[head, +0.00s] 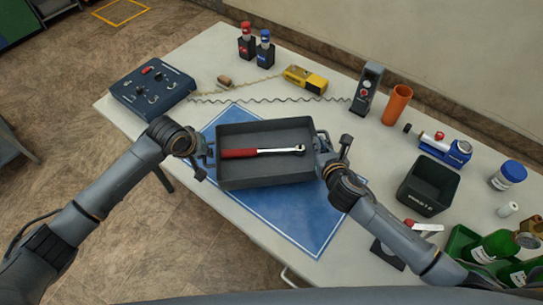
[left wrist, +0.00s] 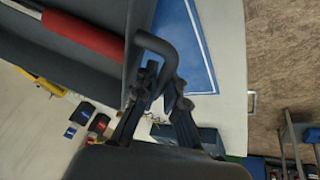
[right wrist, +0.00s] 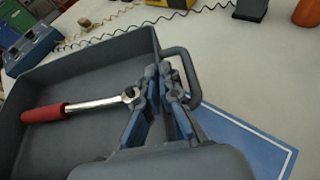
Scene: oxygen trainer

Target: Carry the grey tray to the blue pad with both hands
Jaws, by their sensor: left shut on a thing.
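The grey tray (head: 267,178) is over the blue pad (head: 316,215) in the head view, looking about level. I cannot tell whether its base touches the pad. A ratchet with a red handle (head: 240,153) lies inside it. My left gripper (head: 200,152) is shut on the tray's left handle, which shows between the fingers in the left wrist view (left wrist: 165,85). My right gripper (head: 325,148) has its fingers close together at the right handle. In the right wrist view the fingers (right wrist: 162,80) look closed on it, with the contact partly hidden.
A blue control box (head: 152,92) stands left on the white table (head: 215,55). A yellow device (head: 305,79), a grey meter (head: 367,88) and an orange cylinder (head: 397,104) stand behind the tray. A black bin (head: 428,186) and green bottles (head: 495,246) are at right.

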